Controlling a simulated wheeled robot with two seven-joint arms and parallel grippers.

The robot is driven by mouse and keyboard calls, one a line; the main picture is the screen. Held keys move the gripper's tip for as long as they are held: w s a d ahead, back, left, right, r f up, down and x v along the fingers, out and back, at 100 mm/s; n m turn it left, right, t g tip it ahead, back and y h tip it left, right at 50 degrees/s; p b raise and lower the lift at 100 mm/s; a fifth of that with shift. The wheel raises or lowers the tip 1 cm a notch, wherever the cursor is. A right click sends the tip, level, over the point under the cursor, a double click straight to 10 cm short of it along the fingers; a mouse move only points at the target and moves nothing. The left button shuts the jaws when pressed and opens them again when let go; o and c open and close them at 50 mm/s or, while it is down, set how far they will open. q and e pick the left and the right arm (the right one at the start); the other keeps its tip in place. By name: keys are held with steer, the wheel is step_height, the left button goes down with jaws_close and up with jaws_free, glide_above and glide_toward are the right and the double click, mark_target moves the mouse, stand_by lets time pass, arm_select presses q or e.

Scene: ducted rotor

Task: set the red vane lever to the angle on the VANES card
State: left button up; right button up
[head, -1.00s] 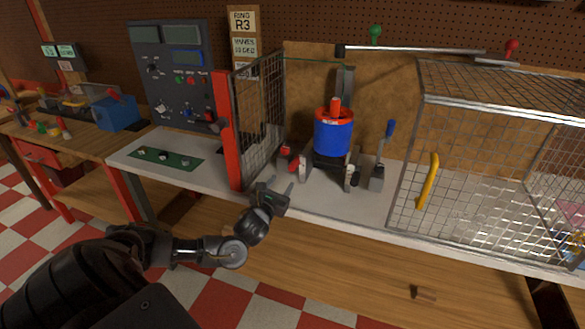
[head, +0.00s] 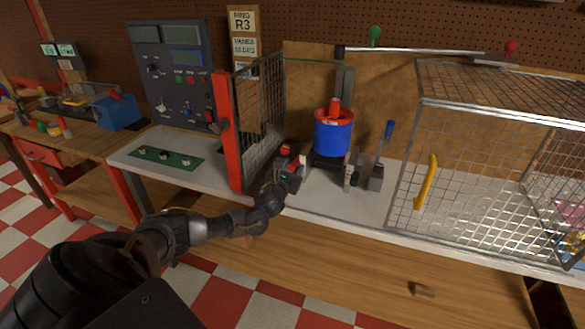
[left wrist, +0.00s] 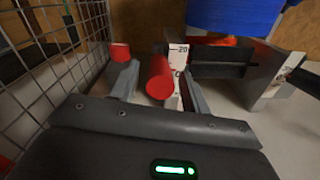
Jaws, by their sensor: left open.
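The red vane lever (left wrist: 160,77) shows its round end in the left wrist view, between the two fingers of my left gripper (left wrist: 160,88). A gap shows between the lever and the fingers. A white scale plate (left wrist: 178,52) with black marks and a "20" stands just behind the lever. In the head view my left gripper (head: 293,170) is at the foot of the blue ducted rotor (head: 333,137) and covers part of the lever area. The VANES card (head: 244,46) hangs on the back board; its number is too small to read surely. My right gripper is out of view.
A red-framed mesh panel (head: 262,110) stands close to the left of my left gripper. A blue-handled lever (head: 383,155) is right of the rotor. A wire cage with a yellow handle (head: 427,182) fills the right. A control panel (head: 172,70) stands at the left.

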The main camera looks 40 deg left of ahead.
arm_select(q)
jaws_close()
steer(key=shift+s+d+f+b, duration=0.15)
steer(key=shift+f+b, duration=0.6)
steer(key=shift+f, duration=0.5)
steer(key=shift+f+b, duration=0.45)
steer(key=shift+f, duration=0.5)
steer(key=shift+c, duration=1)
jaws_free()
steer(key=shift+o, duration=1)
steer(key=shift+w+r, duration=0.15)
steer(key=shift+w, duration=0.1)
steer(key=shift+s, duration=0.1)
